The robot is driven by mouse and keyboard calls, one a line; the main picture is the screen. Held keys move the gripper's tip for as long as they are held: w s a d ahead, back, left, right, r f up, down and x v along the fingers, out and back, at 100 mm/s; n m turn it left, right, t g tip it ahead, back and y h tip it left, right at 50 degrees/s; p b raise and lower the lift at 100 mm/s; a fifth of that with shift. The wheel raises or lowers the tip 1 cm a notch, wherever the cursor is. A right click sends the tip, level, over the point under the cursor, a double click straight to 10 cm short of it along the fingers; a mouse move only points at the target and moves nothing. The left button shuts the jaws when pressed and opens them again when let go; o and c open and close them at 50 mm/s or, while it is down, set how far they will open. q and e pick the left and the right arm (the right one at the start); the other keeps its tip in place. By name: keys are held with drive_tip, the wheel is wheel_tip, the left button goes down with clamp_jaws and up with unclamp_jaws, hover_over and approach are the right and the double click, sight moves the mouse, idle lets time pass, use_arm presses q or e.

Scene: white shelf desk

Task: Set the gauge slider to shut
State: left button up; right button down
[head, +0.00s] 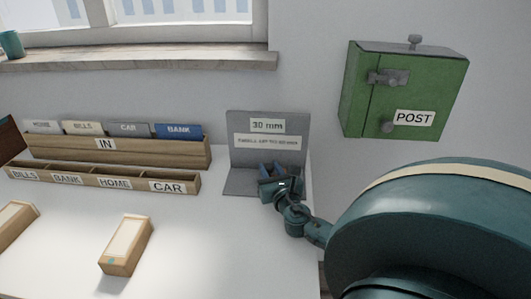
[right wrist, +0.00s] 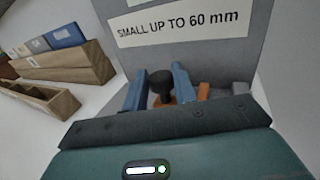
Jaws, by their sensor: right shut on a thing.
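The gauge (head: 240,155) is a grey upright panel on a grey base at the right end of the desk. My right gripper (head: 277,174) is low at the gauge base and covers most of the slider in the head view. In the right wrist view, a black slider knob (right wrist: 161,80) stands between the two blue fingers, above orange parts (right wrist: 203,91). The gripper is shut on this knob. My left gripper is out of view.
The wooden "IN" rack (head: 120,152) and a lower labelled tray (head: 105,180) stand to the left. Two boxes, one in the middle (head: 126,247), lie on the desk. A green POST box (head: 405,95) hangs on the wall above my right arm.

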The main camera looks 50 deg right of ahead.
drive_tip(key=c, duration=1.1)
unclamp_jaws()
drive_tip(key=shift+s+d, duration=0.15)
drive_tip(key=v, duration=1.2)
drive_tip(key=shift+f+b, duration=0.2)
drive_tip(key=shift+b, duration=0.1)
drive_tip(key=shift+s+a+r, duration=0.15)
drive_tip(key=shift+s+a, duration=0.25)
drive_tip(key=shift+s, duration=0.1)
